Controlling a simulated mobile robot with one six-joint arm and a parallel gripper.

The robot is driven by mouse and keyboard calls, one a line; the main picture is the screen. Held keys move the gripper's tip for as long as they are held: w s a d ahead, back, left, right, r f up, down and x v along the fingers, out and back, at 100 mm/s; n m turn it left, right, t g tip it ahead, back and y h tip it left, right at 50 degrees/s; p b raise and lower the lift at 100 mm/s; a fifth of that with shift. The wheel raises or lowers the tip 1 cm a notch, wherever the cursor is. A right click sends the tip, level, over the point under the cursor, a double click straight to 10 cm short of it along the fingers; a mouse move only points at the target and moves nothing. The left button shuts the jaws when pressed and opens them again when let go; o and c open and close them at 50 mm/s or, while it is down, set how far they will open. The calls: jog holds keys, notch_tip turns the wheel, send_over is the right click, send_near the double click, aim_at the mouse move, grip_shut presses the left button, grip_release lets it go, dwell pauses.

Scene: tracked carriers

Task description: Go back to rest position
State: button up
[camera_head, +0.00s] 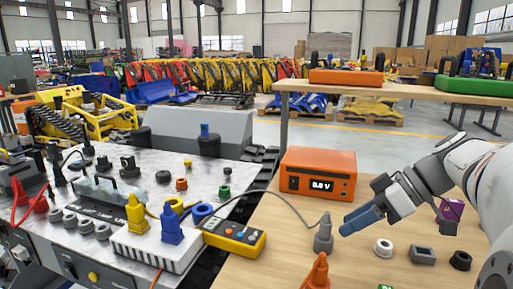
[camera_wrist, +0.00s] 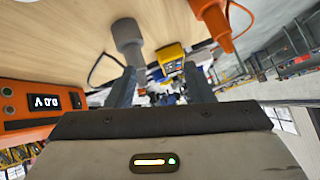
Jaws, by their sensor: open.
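My gripper (camera_head: 354,220) is above the right wooden table, its blue-grey fingers pointing left. It also shows in the wrist view (camera_wrist: 161,90), with the fingers spread apart and nothing visibly held between them. A grey plug (camera_head: 323,236) with a cable stands upright on the table just left of the fingertips; it also shows in the wrist view (camera_wrist: 128,38). The gripper looks apart from it, though the gap is hard to judge.
An orange plug (camera_head: 316,273) stands near the front. An orange voltage box (camera_head: 318,175) is behind the fingers. A white ring (camera_head: 383,248), grey block (camera_head: 422,255) and black ring (camera_head: 460,260) lie to the right. A yellow multimeter (camera_head: 235,238) lies left.

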jog(key=s+a+r+m+h+p, duration=0.4)
jog(key=s+r+m+h+p, duration=0.5)
jog(key=p, duration=1.6)
notch_tip(320, 180, up, 2)
jog(key=shift+s+r+m+p, duration=0.2)
jog(key=shift+m+p, duration=0.1)
jog(key=shift+m, duration=0.7)
jog(key=shift+c, duration=0.5)
